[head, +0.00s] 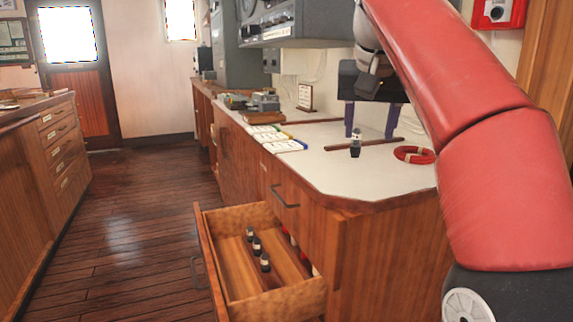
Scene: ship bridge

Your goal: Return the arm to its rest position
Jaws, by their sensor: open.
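My arm (470,120), with red padded covers, reaches in from the right over the white counter (330,170). My gripper (370,136) points down over the counter, its two purple fingers spread apart with nothing held. A small dark bottle with a pale band (356,144) stands upright on the counter, just below and in front of the fingers in the picture. I cannot tell the exact gap between them.
An open wooden drawer (218,262) juts out below the counter, with several small dark bottles (257,246) inside. A red ring (414,155), a brown rod (378,144) and booklets (285,146) lie on the counter. The floor (130,220) at left is clear.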

